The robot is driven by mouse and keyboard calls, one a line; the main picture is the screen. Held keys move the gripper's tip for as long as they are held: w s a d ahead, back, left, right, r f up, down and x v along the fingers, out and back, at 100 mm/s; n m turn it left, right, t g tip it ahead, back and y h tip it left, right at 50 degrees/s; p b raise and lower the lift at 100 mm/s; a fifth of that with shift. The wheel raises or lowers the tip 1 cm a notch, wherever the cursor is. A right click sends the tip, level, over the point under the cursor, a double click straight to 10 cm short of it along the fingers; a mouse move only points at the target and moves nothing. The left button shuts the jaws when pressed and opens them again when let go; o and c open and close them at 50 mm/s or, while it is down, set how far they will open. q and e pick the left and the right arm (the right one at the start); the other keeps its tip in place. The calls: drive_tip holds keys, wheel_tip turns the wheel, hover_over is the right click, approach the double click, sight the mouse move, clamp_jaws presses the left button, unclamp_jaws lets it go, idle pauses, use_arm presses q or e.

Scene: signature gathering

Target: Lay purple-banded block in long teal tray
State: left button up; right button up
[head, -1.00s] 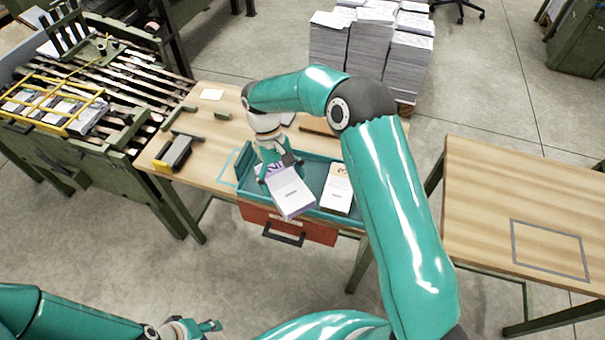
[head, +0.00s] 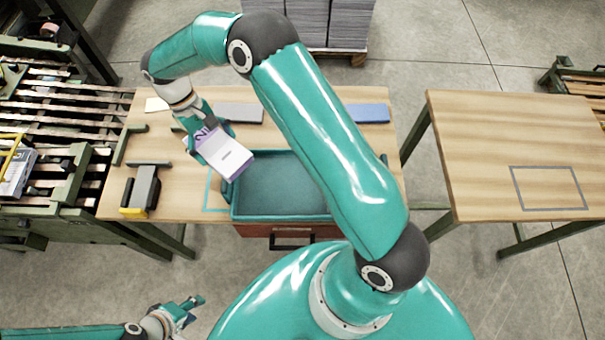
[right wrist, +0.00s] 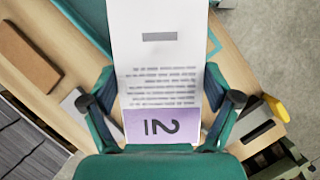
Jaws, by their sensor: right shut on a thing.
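In the right wrist view the block (right wrist: 160,60) lies between both fingers, purple band (right wrist: 160,124) nearest the palm. The long teal tray (head: 280,217) sits on the table; its visible floor is empty and its right end is hidden behind my right arm. My left gripper (head: 190,309) appears open and empty, low in the head view, away from the table.
A grey-and-yellow tool (head: 142,188) stands left of the tray. A grey slab (head: 240,113) and a blue slab (head: 370,113) lie at the table's back. A second table (head: 510,140) with a grey outline stands right. A roller conveyor (head: 60,130) is at left.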

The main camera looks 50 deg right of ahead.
drive_tip(key=shift+s+d+r, duration=0.1)
drive_tip(key=shift+s+d, duration=0.1)
drive_tip(key=shift+d, duration=0.2)
drive_tip(key=shift+s+d+r+m, duration=0.1)
drive_tip(key=shift+d+m, duration=0.15)
drive_tip(key=shift+m, duration=0.05)
drive_tip(key=s+d+r+m+b, duration=0.1)
drive_tip(key=s+d+r+m+y+b, duration=0.1)
drive_tip(key=s+m+b, duration=0.1)
drive_tip(key=shift+d+r+t, duration=0.15)
drive_tip(key=shift+r+t, duration=0.15)
drive_tip(key=shift+r, duration=0.05)
drive_tip(key=s+d+r+m+y+b, duration=0.2)
drive_tip(key=s+r+m+b, duration=0.15)
drive_tip(key=s+m, duration=0.25)
drive_tip(key=t, duration=0.1)
approach(270, 188)
drive_tip(key=x, duration=0.6)
drive_tip(key=shift+s+f+p, duration=0.1)
drive_tip(key=shift+f+p, duration=0.1)
drive_tip(key=shift+p, duration=0.15)
drive_tip(key=o, duration=1.2)
drive_tip(key=shift+f, duration=0.1)
drive_tip(key=shift+o, duration=0.2)
